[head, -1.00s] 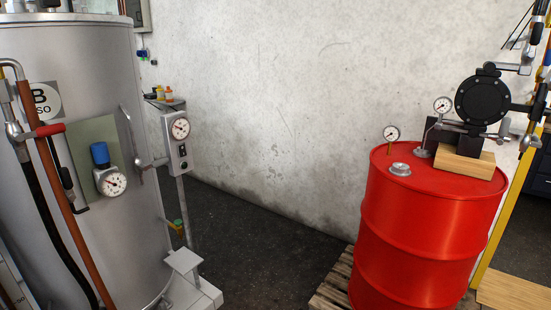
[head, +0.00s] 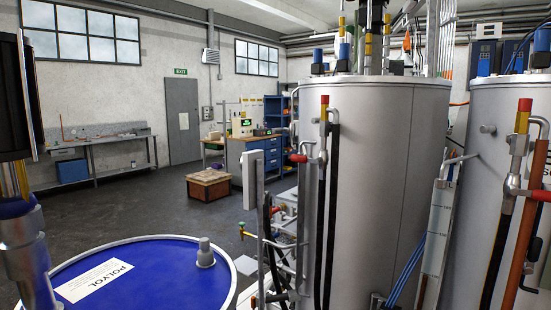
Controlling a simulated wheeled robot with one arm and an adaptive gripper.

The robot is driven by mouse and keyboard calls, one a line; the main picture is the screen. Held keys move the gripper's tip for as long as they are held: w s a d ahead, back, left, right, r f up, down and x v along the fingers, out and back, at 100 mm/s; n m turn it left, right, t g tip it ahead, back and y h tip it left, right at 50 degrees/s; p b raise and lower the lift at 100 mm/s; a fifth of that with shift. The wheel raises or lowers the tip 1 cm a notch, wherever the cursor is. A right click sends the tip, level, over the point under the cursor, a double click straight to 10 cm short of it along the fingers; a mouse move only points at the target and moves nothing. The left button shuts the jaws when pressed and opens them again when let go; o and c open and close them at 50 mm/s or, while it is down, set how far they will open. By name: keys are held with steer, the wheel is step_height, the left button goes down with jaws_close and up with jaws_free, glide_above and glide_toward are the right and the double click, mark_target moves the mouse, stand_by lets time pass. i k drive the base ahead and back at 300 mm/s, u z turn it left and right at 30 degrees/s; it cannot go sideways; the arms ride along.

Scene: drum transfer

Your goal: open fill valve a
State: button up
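A tall grey tank (head: 375,180) stands right of centre in the head view; no letter shows on its visible side. A red valve handle (head: 298,158) sits on the pipework at its left side. A vertical pipe with a red and yellow top (head: 324,110) stands against the tank's front. A second grey tank (head: 485,110) at the right edge has similar pipework and a red handle (head: 513,185). No label names fill valve A, so I cannot tell which fitting it is. My gripper is not in view.
A blue drum (head: 160,270) marked POLYOL stands at the lower left, close to the nearer tank's pipework. A dark and metal upright (head: 25,235) blocks the left edge. A wooden crate (head: 209,187) and workbenches stand farther back. Open floor (head: 120,215) lies behind the drum.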

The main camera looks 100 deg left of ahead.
mark_target(294, 157)
steer(key=u, duration=2.3)
steer(key=i, duration=1.95)
steer(key=u, duration=1.35)
